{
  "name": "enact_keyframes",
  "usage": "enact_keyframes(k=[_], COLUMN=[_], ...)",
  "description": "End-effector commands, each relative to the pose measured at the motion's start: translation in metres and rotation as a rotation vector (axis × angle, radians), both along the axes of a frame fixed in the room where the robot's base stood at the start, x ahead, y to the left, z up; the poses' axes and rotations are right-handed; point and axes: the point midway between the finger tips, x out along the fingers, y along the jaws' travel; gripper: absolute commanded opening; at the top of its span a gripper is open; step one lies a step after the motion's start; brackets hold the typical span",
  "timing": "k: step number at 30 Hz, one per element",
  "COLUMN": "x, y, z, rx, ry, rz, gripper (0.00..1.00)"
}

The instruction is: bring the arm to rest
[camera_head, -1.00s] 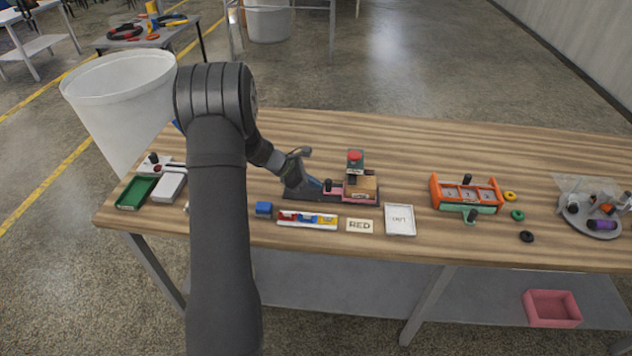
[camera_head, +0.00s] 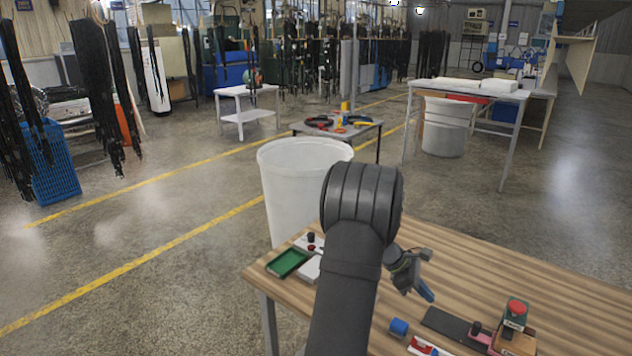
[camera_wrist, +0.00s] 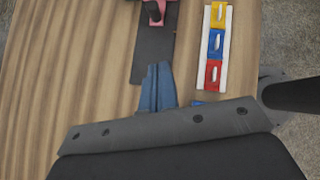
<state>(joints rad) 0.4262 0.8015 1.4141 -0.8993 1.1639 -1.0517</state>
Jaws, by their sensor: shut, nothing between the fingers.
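My gripper (camera_head: 426,294) is over the wooden table (camera_head: 455,268) in the head view, with its blue fingertips angled down to the right. In the wrist view its blue fingers (camera_wrist: 157,88) are together with nothing between them. They show over the near end of a dark flat base (camera_wrist: 155,50). I cannot tell how high above it they are. A blue block (camera_head: 398,327) lies on the table near my gripper. In the wrist view it is mostly hidden behind the gripper body.
A block with a red button (camera_head: 516,312) stands at the lower right. A white strip with coloured pieces (camera_wrist: 215,45) lies beside the base. A green tray (camera_head: 289,262) sits at the table's left corner, and a white bin (camera_head: 290,190) stands behind it. The far right tabletop is clear.

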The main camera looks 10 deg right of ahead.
Motion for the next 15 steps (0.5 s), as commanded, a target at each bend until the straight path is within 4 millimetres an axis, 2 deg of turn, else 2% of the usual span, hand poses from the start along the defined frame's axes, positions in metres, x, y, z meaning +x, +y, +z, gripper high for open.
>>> enact_keyframes(k=[8, 15], x=[-0.006, -0.021], y=[-0.011, -0.040], z=[-0.012, -0.043], rx=[0.001, 0.002], ry=[0.004, 0.003], rz=[-0.002, -0.004], gripper=[0.00, 0.00])
